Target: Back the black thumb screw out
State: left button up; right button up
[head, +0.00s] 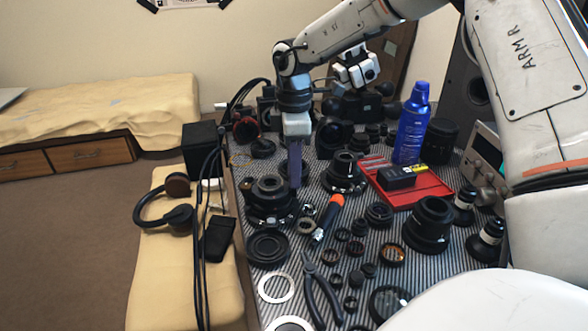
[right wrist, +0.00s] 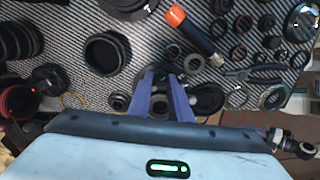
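My right gripper (head: 295,183) points straight down at the right rim of a black ringed lens assembly (head: 268,203) on the striped mat. In the head view its purple fingers overlap and look like one slab. In the right wrist view the fingers (right wrist: 162,80) stand apart with a gap between their tips, and a dark round part (right wrist: 160,73) partly shows there. I cannot make out the black thumb screw; it may be hidden by the fingers or too small. I cannot tell whether the fingertips touch the lens. My left gripper is not in view.
An orange-tipped screwdriver (head: 327,218) lies just right of the lens. Pliers (head: 322,292), several rings and small lenses crowd the front. A red tray (head: 425,191) and a blue spray can (head: 412,125) stand to the right. Black cables (head: 197,250) hang along the left edge.

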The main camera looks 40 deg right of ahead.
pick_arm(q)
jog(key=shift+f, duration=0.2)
pick_arm(e)
grip_shut()
jog(key=shift+f+n+b, duration=0.1)
jog(key=shift+n+b, duration=0.5)
jog(key=shift+n, duration=0.1)
jog(key=shift+n+b, duration=0.5)
jog(key=shift+n, duration=0.2)
jog(key=n+b, duration=0.1)
jog(key=n, duration=0.3)
jog(key=shift+n+b, duration=0.45)
jog(key=shift+n, duration=0.45)
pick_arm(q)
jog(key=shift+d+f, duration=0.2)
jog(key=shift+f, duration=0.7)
pick_arm(e)
jog(key=shift+n, duration=0.3)
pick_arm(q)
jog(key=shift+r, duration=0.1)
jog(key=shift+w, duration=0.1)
pick_arm(e)
jog(key=o, duration=0.8)
grip_release()
